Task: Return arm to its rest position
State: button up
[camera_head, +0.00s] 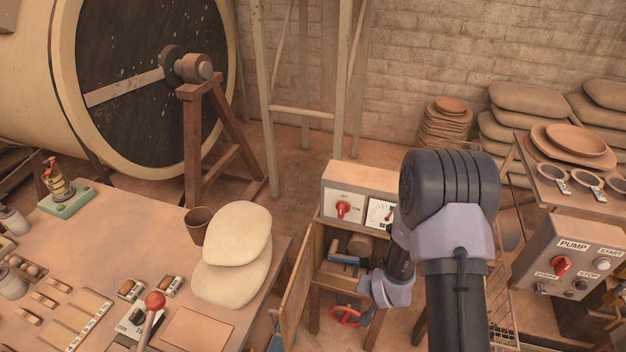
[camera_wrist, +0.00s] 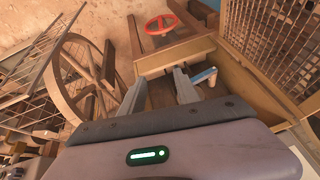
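My arm rises from the bottom right of the head view, bends at its thick dark elbow and reaches down in front of a wooden cabinet (camera_head: 297,290). My gripper (camera_wrist: 162,78) shows in the wrist view with its two grey fingers apart and nothing seen between them. A blue-handled part (camera_wrist: 204,76) lies just right of the fingers. In the head view the fingers cannot be made out clearly.
A switch box with a red knob (camera_head: 343,209) stands behind my wrist. A pump control box (camera_head: 572,262) is at the right. A wire mesh panel (camera_wrist: 272,40) is near the gripper's right.

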notch_tip(320, 180, up, 22)
jog(key=s+a+f+b, duration=0.1)
jog(key=s, duration=0.2)
jog(key=s+a+r+y, duration=0.1)
jog(key=s+a+r, duration=0.1)
jog(key=s+r, duration=0.5)
jog(key=s+a+r+y+b, duration=0.1)
jog(key=s+a+r, duration=0.2)
jog(key=s+r, duration=0.4)
jog(key=s, duration=0.6)
jog(key=shift+a+r+t, duration=0.3)
